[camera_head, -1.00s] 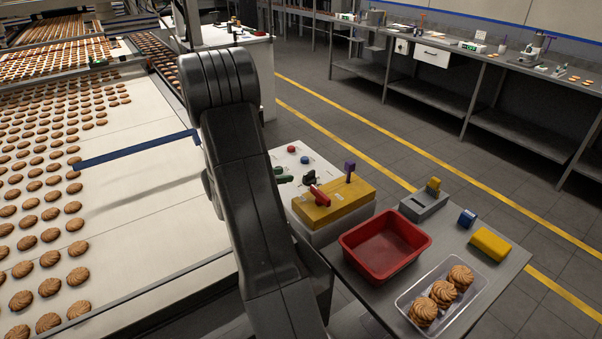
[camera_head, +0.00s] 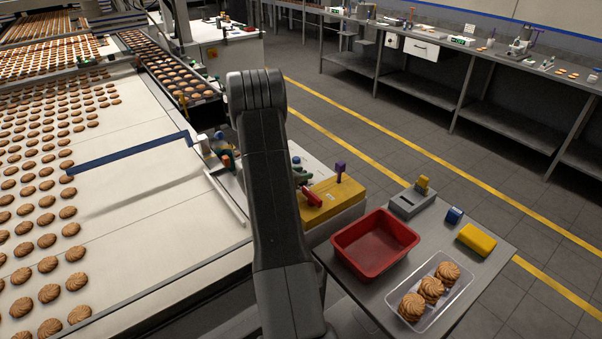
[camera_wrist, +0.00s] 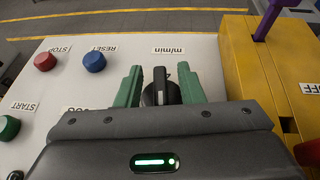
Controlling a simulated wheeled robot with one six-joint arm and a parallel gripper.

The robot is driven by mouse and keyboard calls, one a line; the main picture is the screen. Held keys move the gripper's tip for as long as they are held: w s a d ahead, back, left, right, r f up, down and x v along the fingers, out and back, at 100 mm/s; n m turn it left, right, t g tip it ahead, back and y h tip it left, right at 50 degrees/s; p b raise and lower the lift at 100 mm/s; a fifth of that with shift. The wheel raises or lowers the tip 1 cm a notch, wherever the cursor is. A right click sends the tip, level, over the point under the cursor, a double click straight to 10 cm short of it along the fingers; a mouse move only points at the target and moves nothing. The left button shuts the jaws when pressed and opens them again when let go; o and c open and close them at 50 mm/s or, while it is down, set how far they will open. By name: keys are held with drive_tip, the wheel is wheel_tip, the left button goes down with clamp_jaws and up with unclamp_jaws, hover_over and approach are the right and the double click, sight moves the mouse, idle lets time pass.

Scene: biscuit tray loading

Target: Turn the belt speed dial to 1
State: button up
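The belt speed dial (camera_wrist: 161,87), a black knob with a raised grip bar, sits on the white control panel (camera_wrist: 205,53) below the "m/min" label in the wrist view. My gripper (camera_wrist: 160,84) is open, with one green finger on each side of the dial. A gap shows between each finger and the bar, so it does not look clamped. The dial's scale numbers are hidden, and I cannot read its setting. In the head view my arm covers the dial.
Red STOP (camera_wrist: 45,62), blue RESET (camera_wrist: 94,62) and START (camera_wrist: 8,128) buttons lie left of the dial. A yellow box (camera_head: 335,199) with a purple lever (camera_head: 340,170) and red handle stands close right. A red bin (camera_head: 375,243) and biscuit tray (camera_head: 466,293) are nearer.

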drive_tip(key=shift+c, duration=0.4)
clamp_jaws()
drive_tip(key=shift+f+m+b, duration=0.2)
drive_tip(key=shift+m+b, duration=0.1)
drive_tip(key=shift+b, duration=0.55)
drive_tip(key=shift+r+m+g+h+b, duration=0.2)
drive_tip(key=shift+m+g+h+b, duration=0.4)
drive_tip(key=shift+g+h, duration=0.15)
drive_tip(key=shift+o, duration=0.4)
unclamp_jaws()
